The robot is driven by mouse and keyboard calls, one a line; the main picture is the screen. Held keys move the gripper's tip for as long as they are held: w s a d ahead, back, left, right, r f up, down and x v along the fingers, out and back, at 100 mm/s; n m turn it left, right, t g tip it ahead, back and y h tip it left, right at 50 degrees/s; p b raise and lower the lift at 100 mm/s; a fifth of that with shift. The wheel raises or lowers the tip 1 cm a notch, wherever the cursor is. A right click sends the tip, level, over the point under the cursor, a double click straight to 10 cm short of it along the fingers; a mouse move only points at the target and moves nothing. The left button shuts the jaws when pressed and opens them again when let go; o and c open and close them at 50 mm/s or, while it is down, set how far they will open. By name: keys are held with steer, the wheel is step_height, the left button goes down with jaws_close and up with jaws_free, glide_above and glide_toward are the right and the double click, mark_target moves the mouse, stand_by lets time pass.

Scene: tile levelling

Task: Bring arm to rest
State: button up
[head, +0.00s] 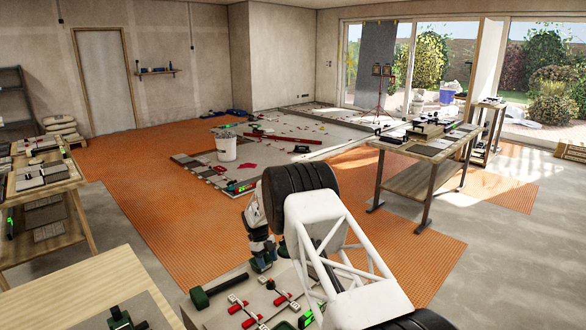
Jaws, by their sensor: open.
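My arm rises from the bottom of the head view, with a white lattice link and black ribbed joints. It bends over at the top, and my gripper (263,264) hangs small and partly covered behind the arm, above the near worktable. It is open, and I see nothing held in it. The near worktable (212,315) carries a dark green mallet (213,290) and red-and-white tools (246,309). My arm hides the right part of this table.
A wooden workbench (425,180) with tools stands at the right. Another bench (50,185) stands at the left, and a pale wooden top (60,290) lies at bottom left. A white bucket (226,147) stands by the tiled floor area. Orange matting (150,215) between the benches is clear.

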steer(key=s+d+r+n+t+y, duration=0.1)
steer(key=s+d+r+n, duration=0.3)
steer(key=r, duration=0.6)
steer(key=s+d+r+n, duration=0.2)
steer(key=s+d+r, duration=0.35)
steer(key=r, duration=0.45)
steer(key=s+d+r+n+t+y, duration=0.1)
steer(key=s+d+r+n, duration=0.3)
steer(key=r, duration=0.5)
steer(key=s+d+r+n, duration=0.2)
steer(key=s+d+r, duration=0.15)
steer(key=s, duration=0.35)
steer(key=s+d+r+n+t, duration=0.1)
steer(key=s+d+r+n, duration=0.15)
steer(key=s+r, duration=0.3)
steer(key=s+d+r+n, duration=0.1)
steer(key=s+d+r, duration=0.3)
steer(key=s, duration=0.3)
steer(key=s+d+n+t, duration=0.1)
steer(key=s+d+n, duration=0.1)
steer(key=s, duration=0.8)
steer(key=s+d+f+n+t, duration=0.1)
steer(key=s+n, duration=0.4)
steer(key=s, duration=0.6)
steer(key=s+d+n+y, duration=0.1)
steer(key=s+d+n, duration=0.2)
steer(key=s, duration=0.8)
steer(key=shift+s+d+f+n+t, duration=0.2)
steer(key=shift+d+n+t, duration=0.15)
steer(key=shift+t, duration=0.05)
